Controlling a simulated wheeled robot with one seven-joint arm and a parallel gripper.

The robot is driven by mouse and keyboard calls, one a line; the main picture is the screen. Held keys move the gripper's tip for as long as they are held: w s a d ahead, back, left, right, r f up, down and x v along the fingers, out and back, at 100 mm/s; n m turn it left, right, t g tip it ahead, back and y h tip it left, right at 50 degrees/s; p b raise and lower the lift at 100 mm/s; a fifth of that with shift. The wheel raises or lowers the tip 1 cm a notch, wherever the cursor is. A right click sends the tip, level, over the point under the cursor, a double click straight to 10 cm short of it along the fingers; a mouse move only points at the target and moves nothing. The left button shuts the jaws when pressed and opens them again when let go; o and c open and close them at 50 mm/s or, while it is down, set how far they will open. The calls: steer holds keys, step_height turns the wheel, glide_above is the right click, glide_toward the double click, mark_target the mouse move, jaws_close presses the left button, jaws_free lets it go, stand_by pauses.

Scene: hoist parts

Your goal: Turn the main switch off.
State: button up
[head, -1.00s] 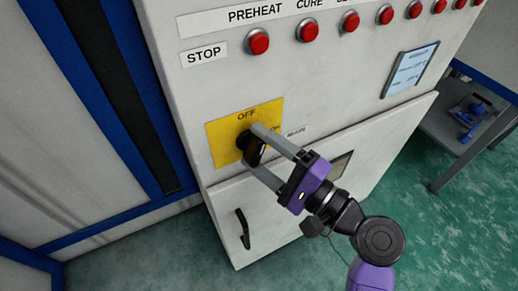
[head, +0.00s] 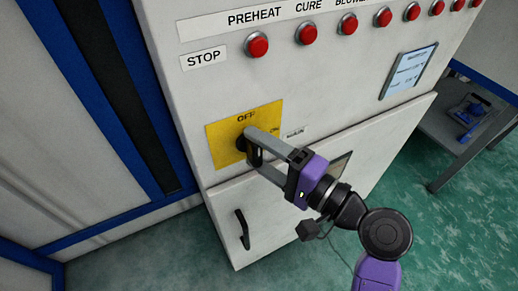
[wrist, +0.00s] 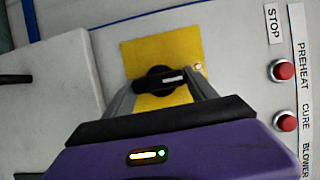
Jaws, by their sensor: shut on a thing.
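The main switch is a black rotary knob (head: 241,144) on a yellow plate (head: 222,152), which is marked OFF at its top and ON at its right. My gripper (head: 252,148) is shut on the knob, with one grey finger on each side, and largely hides it in the head view. In the wrist view the knob (wrist: 158,80) shows between the fingers (wrist: 160,92). Its white mark lies nearly level there and points right, toward the plate's top edge.
A small screen (head: 408,71) is at right. A lower door with a black handle (head: 241,228) is below. A grey table (head: 465,140) stands at right.

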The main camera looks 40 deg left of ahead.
steer(key=shift+s, duration=0.1)
steer(key=o, duration=1.4)
steer(key=shift+c, duration=0.2)
steer(key=d, duration=0.7)
steer(key=shift+d, duration=0.4)
